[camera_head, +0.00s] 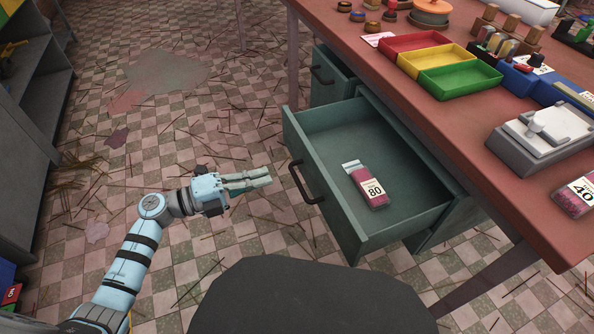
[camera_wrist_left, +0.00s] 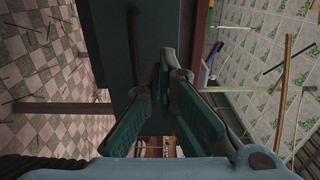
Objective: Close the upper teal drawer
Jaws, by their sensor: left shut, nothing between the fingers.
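The upper teal drawer (camera_head: 335,208) is pulled well out of the cabinet under the desk. Its front carries a dark bar handle (camera_head: 303,183). Inside lies a pink packet (camera_head: 371,186) with a white label reading 80. My left gripper (camera_head: 266,176) is shut and empty, a short way left of the handle, pointing at the drawer front. In the left wrist view the drawer front (camera_wrist_left: 111,50) stands ahead of the fingers, with the handle (camera_wrist_left: 135,48) just left of the fingertips. I cannot tell whether they touch. My right gripper is not in view.
A second teal drawer unit (camera_head: 330,77) stands farther back. The desk (camera_head: 420,104) above holds coloured trays (camera_head: 463,80) and a grey device (camera_head: 540,135). A dark chair seat (camera_head: 310,298) is close in front. Thin sticks litter the checkered floor.

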